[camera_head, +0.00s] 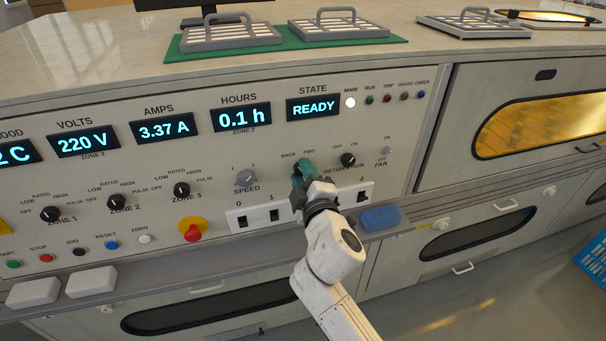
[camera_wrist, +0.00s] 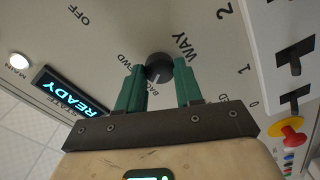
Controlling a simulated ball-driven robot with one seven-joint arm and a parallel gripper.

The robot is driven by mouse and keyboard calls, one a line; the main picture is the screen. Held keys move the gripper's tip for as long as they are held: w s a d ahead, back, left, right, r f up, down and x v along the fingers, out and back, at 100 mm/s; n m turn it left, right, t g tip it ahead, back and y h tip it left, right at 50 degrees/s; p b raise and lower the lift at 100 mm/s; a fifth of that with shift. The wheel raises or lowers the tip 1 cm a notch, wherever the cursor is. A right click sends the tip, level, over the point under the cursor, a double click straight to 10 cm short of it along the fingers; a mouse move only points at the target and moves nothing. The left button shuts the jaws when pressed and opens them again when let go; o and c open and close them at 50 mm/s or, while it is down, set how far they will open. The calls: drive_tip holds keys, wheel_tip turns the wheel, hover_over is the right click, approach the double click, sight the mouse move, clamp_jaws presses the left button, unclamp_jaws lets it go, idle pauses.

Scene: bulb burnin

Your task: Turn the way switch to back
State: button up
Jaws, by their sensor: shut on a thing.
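The way switch is a round black knob (camera_wrist: 159,66) on the pale panel, with the words WAY, FWD and BACK around it in the wrist view. A short pale mark on the knob's lower side appears to point toward BACK, but it is small. The green fingers of my gripper (camera_wrist: 160,84) stand on either side of the knob and are shut on it. In the head view my gripper (camera_head: 302,174) reaches the panel under the BACK and FWD labels and hides most of the knob.
The SPEED knob (camera_head: 245,178) is just left of my gripper and the RETURN knob (camera_head: 348,160) just right. A numbered white switch strip (camera_head: 258,217) lies below. A red emergency button (camera_head: 193,229) is at lower left. A blue block (camera_head: 381,218) sits on the ledge near my wrist.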

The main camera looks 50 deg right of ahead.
drive_tip(key=o, duration=1)
drive_tip(key=shift+o, duration=0.2)
drive_tip(key=shift+a, duration=0.1)
drive_tip(key=b+v, duration=0.2)
drive_tip(key=v, duration=0.8)
drive_tip(key=shift+s+a, duration=0.25)
drive_tip(key=shift+s, duration=0.05)
drive_tip(key=s+f+m+g+y+p, duration=0.5)
drive_tip(key=s+f+g, duration=0.3)
drive_tip(key=f, duration=0.4)
drive_tip(key=s+a+f+m+g+y+p, duration=0.1)
drive_tip(key=s+a+f+g+y, duration=0.3)
drive_tip(key=s+a, duration=0.4)
drive_tip(key=shift+s+a+f+m+g+y+p, duration=0.3)
drive_tip(key=shift+s+f+g+y+p, duration=0.15)
drive_tip(key=shift+s+g+p, duration=0.4)
